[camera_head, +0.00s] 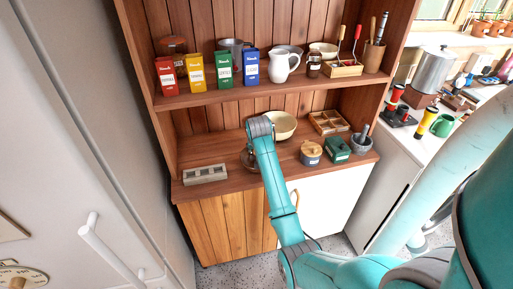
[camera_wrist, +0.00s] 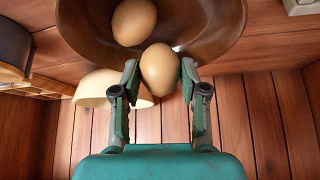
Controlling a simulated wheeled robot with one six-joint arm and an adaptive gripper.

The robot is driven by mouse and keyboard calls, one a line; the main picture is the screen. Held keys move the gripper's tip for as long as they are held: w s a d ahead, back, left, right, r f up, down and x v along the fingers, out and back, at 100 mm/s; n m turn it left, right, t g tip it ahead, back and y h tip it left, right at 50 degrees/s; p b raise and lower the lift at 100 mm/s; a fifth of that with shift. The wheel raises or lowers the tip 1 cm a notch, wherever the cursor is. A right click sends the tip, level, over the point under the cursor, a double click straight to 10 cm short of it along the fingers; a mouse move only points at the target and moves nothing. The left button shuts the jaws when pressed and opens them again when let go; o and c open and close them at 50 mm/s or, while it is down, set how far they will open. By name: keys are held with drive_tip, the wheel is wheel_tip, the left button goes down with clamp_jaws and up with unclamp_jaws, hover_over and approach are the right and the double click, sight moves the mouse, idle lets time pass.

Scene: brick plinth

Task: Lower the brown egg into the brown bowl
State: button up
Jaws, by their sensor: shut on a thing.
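My gripper (camera_wrist: 159,72) is shut on a light brown egg (camera_wrist: 160,70), one finger on each side of it. The brown bowl (camera_wrist: 215,52) fills the top of the wrist view. The held egg overlaps the bowl's near rim there; I cannot tell its height above the bowl. A second, similar brown egg (camera_wrist: 134,22) lies inside the bowl. In the head view the brown bowl (camera_head: 247,160) is mostly hidden behind my wrist, on the wooden counter, and the held egg is not visible.
A cream bowl (camera_head: 284,124) stands just behind; it also shows in the wrist view (camera_wrist: 97,88). A grey block with hollows (camera_head: 205,174) is at the left. A lidded pot (camera_head: 311,153), green tin (camera_head: 338,150), mortar (camera_head: 361,144) and sectioned wooden box (camera_head: 328,122) stand right. A loaded shelf (camera_head: 215,98) is above.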

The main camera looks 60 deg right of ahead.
drive_tip(key=shift+f, duration=0.55)
idle(0.4)
drive_tip(key=o, duration=0.8)
drive_tip(key=shift+a+r, duration=0.1)
drive_tip(key=v, duration=1.1)
drive_tip(key=shift+s+a+r, duration=0.1)
drive_tip(key=shift+s+r, duration=0.1)
drive_tip(key=shift+r, duration=0.15)
